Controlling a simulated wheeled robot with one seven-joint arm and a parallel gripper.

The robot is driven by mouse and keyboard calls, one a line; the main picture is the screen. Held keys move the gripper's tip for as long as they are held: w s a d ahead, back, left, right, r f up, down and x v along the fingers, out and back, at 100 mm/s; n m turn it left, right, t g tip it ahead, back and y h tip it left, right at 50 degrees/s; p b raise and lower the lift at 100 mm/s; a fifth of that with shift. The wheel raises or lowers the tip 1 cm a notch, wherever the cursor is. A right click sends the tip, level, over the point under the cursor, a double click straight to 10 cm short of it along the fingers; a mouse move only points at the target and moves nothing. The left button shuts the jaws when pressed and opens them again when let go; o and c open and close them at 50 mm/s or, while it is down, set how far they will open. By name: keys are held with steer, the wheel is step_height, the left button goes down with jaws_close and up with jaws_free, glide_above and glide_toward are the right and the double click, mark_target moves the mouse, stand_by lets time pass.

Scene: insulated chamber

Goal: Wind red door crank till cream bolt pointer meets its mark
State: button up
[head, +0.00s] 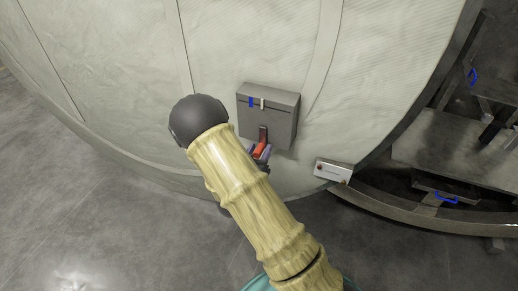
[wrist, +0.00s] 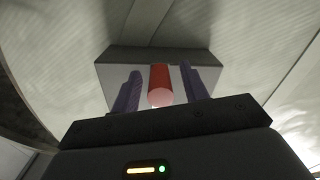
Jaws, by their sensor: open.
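A grey box (head: 282,119) is fixed to the pale chamber door. Near its top a slot holds a blue mark (head: 251,102) and, a little to its right, the cream pointer (head: 262,104); they stand apart. The red crank (head: 263,133) is on the lower front of the box. My gripper (head: 261,152) is at the crank's handle, partly hidden by my arm. In the wrist view the red handle (wrist: 160,84) lies between the two purple fingers of my gripper (wrist: 158,88), with gaps on both sides. The jaws are open. The slot is not visible in the wrist view.
A small white panel with a red button (head: 333,172) is at the door's lower edge, right of the box. A curved metal rim (head: 425,216) and racks with blue handles (head: 446,199) lie to the right. Grey floor is clear at the left.

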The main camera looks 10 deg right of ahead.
jaws_close()
steer(key=shift+w+a+r, duration=0.1)
steer(key=shift+w+a, duration=0.05)
stand_by(1.1)
